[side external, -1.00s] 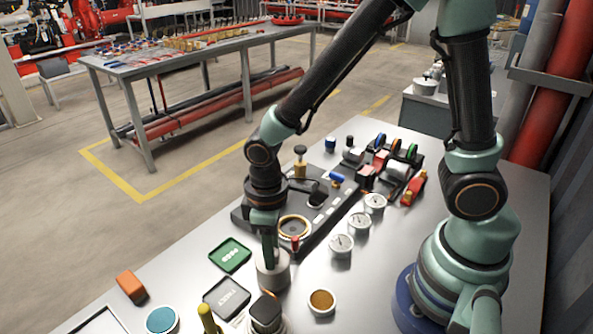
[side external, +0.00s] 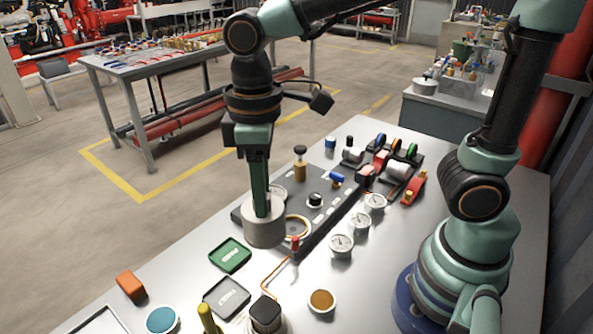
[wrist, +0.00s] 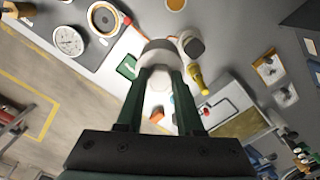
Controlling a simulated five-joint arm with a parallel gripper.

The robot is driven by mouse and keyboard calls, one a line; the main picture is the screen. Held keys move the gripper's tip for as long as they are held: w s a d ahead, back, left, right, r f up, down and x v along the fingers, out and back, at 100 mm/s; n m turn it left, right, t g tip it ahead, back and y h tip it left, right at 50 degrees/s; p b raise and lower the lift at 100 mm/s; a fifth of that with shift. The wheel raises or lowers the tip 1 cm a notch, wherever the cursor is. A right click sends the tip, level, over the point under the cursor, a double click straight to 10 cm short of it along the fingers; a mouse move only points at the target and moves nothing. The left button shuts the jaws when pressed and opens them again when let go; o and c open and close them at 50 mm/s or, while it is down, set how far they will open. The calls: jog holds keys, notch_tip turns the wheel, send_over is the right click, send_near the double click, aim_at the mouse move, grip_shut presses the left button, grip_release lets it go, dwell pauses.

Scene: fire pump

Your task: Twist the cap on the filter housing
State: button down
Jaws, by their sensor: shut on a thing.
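My gripper (side external: 262,204) points down with its dark green fingers shut on a grey cylinder, which looks like the cap (side external: 264,230). The cap is upright and appears raised above the table, beside the black panel's near end. In the wrist view the cap (wrist: 160,52) sits between the fingertips of my gripper (wrist: 159,76). A brass-coloured ring, which seems to be the filter housing (side external: 298,227), lies on the panel just right of the cap. The cap partly hides it in the side view. The ring (wrist: 103,18) shows whole in the wrist view.
A red-topped valve (side external: 295,244) stands close to the ring. Gauges (side external: 341,244) line the panel's right side. A green tray (side external: 230,254), a grey tray (side external: 227,297) and a dark-topped post (side external: 265,312) are in front. An orange block (side external: 131,286) lies at the left edge.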

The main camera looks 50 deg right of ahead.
jog(key=s+a+n, duration=0.5)
jog(key=a, duration=0.1)
jog(key=shift+a+f, duration=0.2)
jog(key=shift+f, duration=5.75)
jog(key=shift+f, duration=0.65)
jog(key=m, duration=0.4)
jog(key=shift+m, duration=0.8)
